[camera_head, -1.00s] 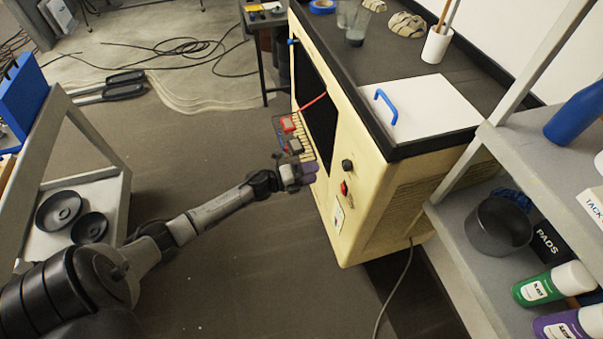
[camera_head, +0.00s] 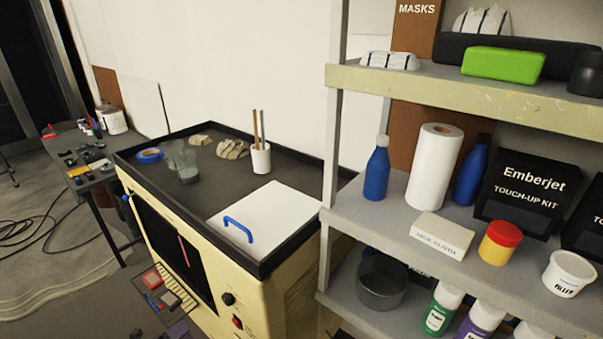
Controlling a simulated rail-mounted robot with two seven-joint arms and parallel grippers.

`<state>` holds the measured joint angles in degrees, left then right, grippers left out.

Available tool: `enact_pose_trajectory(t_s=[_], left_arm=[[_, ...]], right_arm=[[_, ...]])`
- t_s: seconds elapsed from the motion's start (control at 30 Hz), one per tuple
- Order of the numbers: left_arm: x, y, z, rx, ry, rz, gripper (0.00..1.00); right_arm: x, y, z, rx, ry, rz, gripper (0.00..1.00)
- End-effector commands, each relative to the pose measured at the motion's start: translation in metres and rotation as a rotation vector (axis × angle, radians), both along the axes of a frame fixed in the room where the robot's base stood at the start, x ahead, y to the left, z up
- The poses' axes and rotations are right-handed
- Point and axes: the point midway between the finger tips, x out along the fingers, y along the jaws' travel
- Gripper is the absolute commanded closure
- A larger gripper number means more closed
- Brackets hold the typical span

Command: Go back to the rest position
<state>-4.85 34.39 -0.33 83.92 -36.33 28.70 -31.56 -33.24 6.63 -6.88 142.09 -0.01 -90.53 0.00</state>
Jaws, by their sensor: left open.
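My right gripper is out of view.
The machine's dark top carries a white panel (camera_head: 270,212) with a blue handle, a cup of sticks (camera_head: 261,160) and blue tape (camera_head: 148,155). A shelf unit (camera_head: 345,200) with bottles and boxes stands at right. Cables (camera_head: 40,232) lie on the floor at left.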

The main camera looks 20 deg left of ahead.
Motion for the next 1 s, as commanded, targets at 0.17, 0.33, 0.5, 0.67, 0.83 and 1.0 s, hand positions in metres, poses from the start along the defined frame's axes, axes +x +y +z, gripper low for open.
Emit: enact_pose_trajectory(t_s=[0.17, 0.33, 0.5, 0.67, 0.83, 1.0], left_arm=[[0.004, 0.011, -0.005, -0.058, 0.052, 0.072, 0.31], [0.013, 0.056, -0.019, -0.168, 0.171, 0.372, 0.31], [0.012, 0.088, -0.011, -0.352, 0.253, 0.701, 0.31], [-0.001, 0.088, 0.004, -0.55, 0.325, 0.955, 0.31], [-0.032, 0.046, 0.012, -0.783, 0.469, 1.164, 0.31], [-0.095, -0.032, 0.008, -0.96, 0.73, 1.291, 0.31]], right_arm=[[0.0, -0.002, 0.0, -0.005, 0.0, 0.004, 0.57], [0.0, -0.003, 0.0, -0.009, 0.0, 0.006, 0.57], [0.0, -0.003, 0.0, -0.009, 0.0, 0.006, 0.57], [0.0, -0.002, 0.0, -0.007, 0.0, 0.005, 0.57], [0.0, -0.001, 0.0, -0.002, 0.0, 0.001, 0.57], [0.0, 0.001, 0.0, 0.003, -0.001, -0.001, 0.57]])
